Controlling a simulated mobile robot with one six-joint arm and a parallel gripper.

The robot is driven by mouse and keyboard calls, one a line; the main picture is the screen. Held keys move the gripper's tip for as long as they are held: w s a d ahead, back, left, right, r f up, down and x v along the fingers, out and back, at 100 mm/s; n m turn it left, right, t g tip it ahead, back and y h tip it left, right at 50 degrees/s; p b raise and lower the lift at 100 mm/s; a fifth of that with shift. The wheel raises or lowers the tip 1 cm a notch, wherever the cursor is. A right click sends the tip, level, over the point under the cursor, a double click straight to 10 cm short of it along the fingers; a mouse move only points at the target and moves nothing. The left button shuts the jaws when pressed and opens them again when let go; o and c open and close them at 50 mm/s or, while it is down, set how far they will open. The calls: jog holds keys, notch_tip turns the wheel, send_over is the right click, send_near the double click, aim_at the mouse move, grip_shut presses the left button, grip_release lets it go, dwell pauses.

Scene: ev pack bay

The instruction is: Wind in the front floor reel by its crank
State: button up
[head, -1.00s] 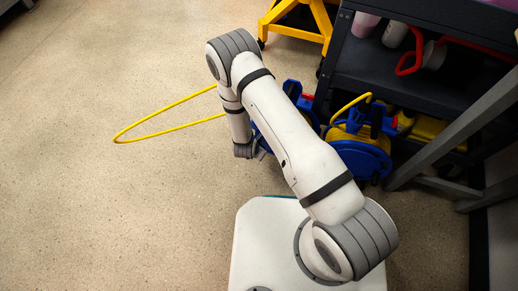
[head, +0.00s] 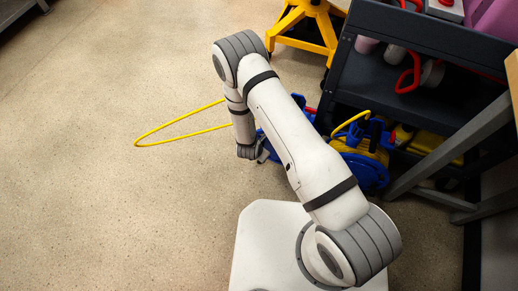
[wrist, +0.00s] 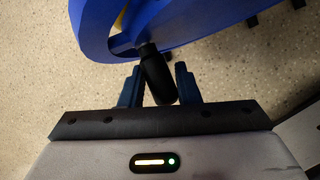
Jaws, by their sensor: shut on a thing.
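A blue floor reel (head: 270,149) stands mostly hidden behind my arm in the head view. A yellow cable loop (head: 160,131) reaches out to its left over the floor. In the wrist view the reel's blue disc (wrist: 205,15) fills the top, and its black crank handle (wrist: 156,75) sticks down between the jaws. My gripper (wrist: 157,84) is shut on this handle. In the head view my gripper's fingers are mostly hidden beside the reel. A second blue reel with yellow cable (head: 369,172) stands to the right.
A dark shelf unit (head: 420,45) with bottles and red-handled items stands at the upper right, close behind the reels. A yellow stand (head: 305,25) is at the top. A grey slanted leg (head: 440,140) is at the right. The floor at left (head: 80,200) is open.

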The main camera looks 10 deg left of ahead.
jog(key=s+d+r+p, duration=0.1)
jog(key=d+r+p, duration=0.4)
jog(key=d+r, duration=0.1)
jog(key=shift+r+p, duration=0.3)
jog(key=shift+p, duration=0.05)
jog(key=shift+s+d, duration=0.25)
jog(key=shift+d, duration=0.55)
jog(key=shift+s+d, duration=0.2)
jog(key=shift+d, duration=0.55)
jog(key=shift+s+d, duration=0.25)
jog(key=shift+d, duration=0.55)
jog(key=shift+s+d+f+b, duration=0.25)
jog(key=shift+d+f, duration=0.15)
jog(key=shift+d, duration=0.25)
jog(key=shift+s+d+f+b, duration=0.2)
jog(key=shift+d+f, duration=0.2)
jog(key=shift+d, duration=0.3)
jog(key=shift+s+d+f+b, duration=0.15)
jog(key=shift+d+f+b, duration=0.2)
jog(key=shift+d, duration=0.3)
